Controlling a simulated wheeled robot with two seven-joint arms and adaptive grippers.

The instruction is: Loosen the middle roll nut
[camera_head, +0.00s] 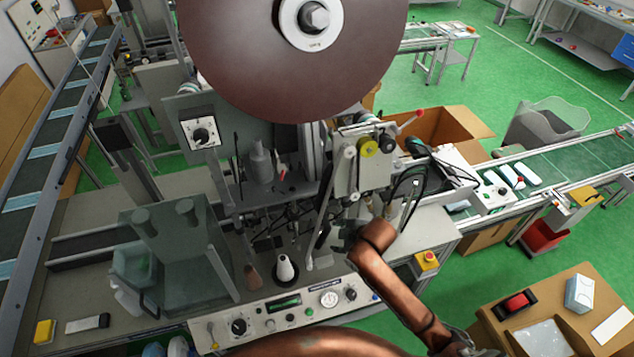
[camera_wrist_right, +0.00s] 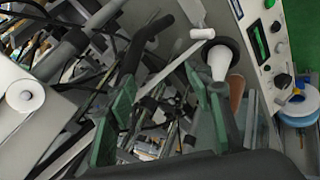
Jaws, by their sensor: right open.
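A large brown roll (camera_head: 240,60) fills the top middle of the head view. A grey nut (camera_head: 315,17) sits at the centre of its white hub. I cannot tell from these frames whether this is the middle one of several roll nuts. My right gripper (camera_head: 342,236) is low at the machine's front, well below the roll and nut, partly hidden by my copper wrist. In the right wrist view its green fingers (camera_wrist_right: 165,115) are apart with nothing clearly held between them. The nut is not in the wrist view. My left gripper is not in view.
A white cone (camera_head: 286,270) stands on the machine bed behind the control panel (camera_head: 280,312); the cone (camera_wrist_right: 219,62) also shows in the wrist view. Cables hang near my gripper.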

